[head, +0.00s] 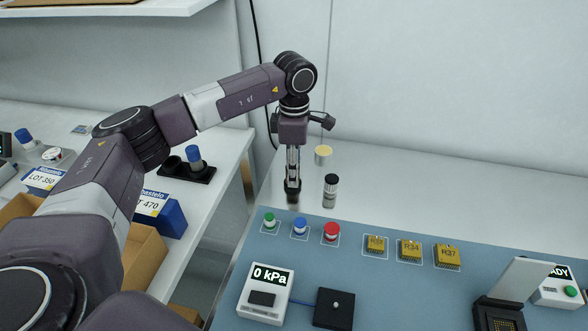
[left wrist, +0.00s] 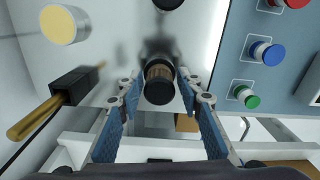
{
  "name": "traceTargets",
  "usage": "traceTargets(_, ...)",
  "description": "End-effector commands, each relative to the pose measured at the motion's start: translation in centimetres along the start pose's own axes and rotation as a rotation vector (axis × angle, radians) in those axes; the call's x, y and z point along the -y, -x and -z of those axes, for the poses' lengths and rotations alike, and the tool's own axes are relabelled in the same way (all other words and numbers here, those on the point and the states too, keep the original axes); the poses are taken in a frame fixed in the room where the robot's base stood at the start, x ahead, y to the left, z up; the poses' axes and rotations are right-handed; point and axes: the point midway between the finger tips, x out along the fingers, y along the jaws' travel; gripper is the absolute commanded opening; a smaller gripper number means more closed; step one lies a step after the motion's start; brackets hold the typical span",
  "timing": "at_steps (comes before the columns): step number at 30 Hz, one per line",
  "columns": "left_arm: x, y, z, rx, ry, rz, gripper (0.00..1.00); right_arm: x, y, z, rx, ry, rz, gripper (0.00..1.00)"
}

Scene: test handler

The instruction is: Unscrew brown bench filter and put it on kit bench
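The brown filter (left wrist: 158,73), with a black cap, stands on the white bench. In the left wrist view it is between the two fingers of my left gripper (left wrist: 160,112), with a gap on each side. The fingers are apart and do not appear to touch it. In the head view my left gripper (head: 292,186) points down over it, and the filter's lower part (head: 293,203) shows just below the fingertips. The side bench on the left (head: 226,150) may be the kit bench; no label names it. My right gripper is not in view.
A black-capped clear vial (head: 330,190) and a cream-topped cylinder (head: 323,155) stand right of the gripper. Green, blue and red knobs (head: 331,231) line the blue mat (head: 390,280). A black holder with a blue-capped part (head: 194,157) and labelled LOT boxes are on the side bench.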

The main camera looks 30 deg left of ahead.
Motion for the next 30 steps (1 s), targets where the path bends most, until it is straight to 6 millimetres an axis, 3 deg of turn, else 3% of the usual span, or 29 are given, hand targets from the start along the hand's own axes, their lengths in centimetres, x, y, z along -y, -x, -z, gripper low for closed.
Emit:
traceTargets(5, -0.1, 0.0, 0.1, 0.000, -0.096, -0.002, 0.33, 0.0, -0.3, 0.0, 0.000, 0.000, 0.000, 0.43)
traceTargets(24, 0.2, 0.0, 0.3, -0.002, -0.869, -0.002, 0.33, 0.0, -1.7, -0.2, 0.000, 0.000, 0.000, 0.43)
traceTargets(30, 0.2, 0.1, 0.3, -0.002, -0.997, -0.002, 0.33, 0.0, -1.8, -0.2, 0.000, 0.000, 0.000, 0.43)
